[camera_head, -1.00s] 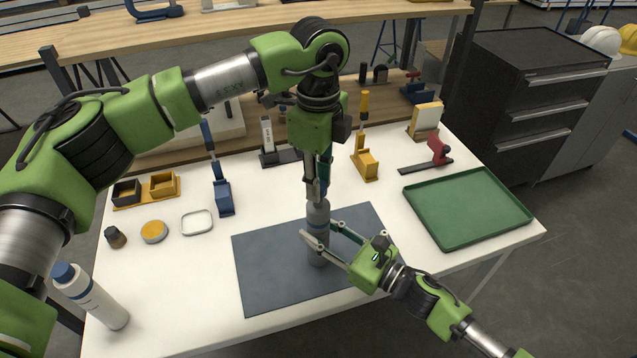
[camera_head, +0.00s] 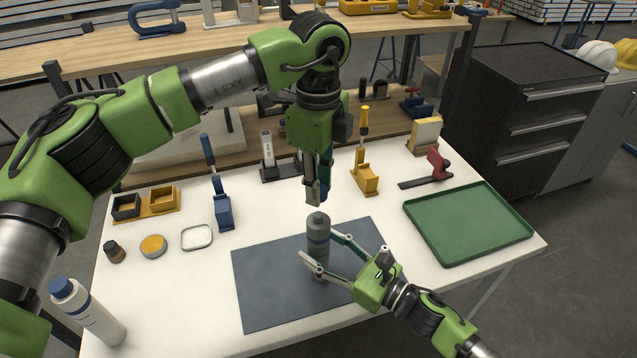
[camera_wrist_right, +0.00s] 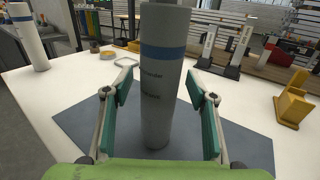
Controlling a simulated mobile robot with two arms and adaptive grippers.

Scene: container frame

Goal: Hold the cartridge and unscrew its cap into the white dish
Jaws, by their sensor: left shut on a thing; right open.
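The grey cartridge (camera_head: 318,246) stands upright on the dark mat, its bare neck on top. In the right wrist view the cartridge (camera_wrist_right: 158,80) has a blue band and stands between the fingers. My right gripper (camera_head: 324,246) is open around it, with gaps on both sides. My left gripper (camera_head: 319,195) is above the cartridge, clear of its neck, shut on a dark blue cap (camera_head: 325,191) that its fingers partly hide. The white dish (camera_head: 197,237), a shallow dish with a thin rim, lies on the left of the table and looks empty.
A blue-capped white bottle (camera_head: 88,312) stands at the front left. A round yellow tin (camera_head: 153,246) and a small dark jar (camera_head: 114,251) lie left of the dish. A green tray (camera_head: 468,222) lies right. Blue and yellow upright tools line the back. White tabletop between mat and dish is clear.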

